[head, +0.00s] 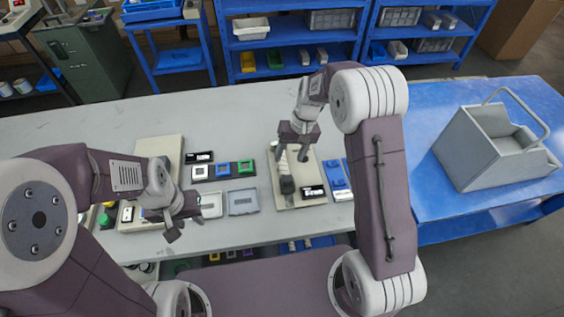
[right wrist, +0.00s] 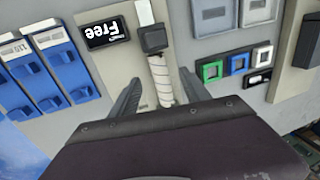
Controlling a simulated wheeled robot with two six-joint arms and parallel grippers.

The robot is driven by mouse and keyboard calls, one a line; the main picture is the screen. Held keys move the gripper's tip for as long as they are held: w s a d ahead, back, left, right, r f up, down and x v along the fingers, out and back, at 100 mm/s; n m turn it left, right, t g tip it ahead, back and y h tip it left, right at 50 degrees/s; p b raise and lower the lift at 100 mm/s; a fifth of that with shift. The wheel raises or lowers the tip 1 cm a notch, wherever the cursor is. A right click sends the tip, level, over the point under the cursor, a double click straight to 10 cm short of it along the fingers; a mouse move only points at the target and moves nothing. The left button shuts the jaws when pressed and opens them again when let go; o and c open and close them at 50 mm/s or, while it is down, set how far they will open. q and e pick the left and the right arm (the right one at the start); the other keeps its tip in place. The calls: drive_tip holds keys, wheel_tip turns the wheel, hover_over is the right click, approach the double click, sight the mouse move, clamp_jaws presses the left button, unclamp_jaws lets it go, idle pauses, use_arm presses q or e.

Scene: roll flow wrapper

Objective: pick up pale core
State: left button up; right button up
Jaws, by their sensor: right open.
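The pale core (right wrist: 161,78) is a ribbed whitish cylinder with a black block (right wrist: 154,38) at its far end in the right wrist view. My right gripper (right wrist: 160,88) is open, with one finger on each side of the core; I cannot tell whether they touch it. In the head view the core (head: 283,160) lies on a beige board (head: 308,170), partly hidden by my right gripper (head: 294,153). My left gripper (head: 186,228) appears open and empty over the front left of the table.
A black "Free" label (right wrist: 104,33) lies beside the core. Blue parts (right wrist: 60,66) lie past the board's edge. Grey trays (head: 242,201) and coloured square frames (head: 222,169) sit mid-table. A grey bin (head: 492,150) stands on the blue table at right. The grey table's back is clear.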

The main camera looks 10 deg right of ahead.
sight(286, 168)
drive_tip(key=x, duration=0.8)
drive_tip(key=shift+w+d+p, duration=0.2)
drive_tip(key=shift+w+p, duration=0.05)
drive_tip(key=shift+p, duration=0.05)
clamp_jaws()
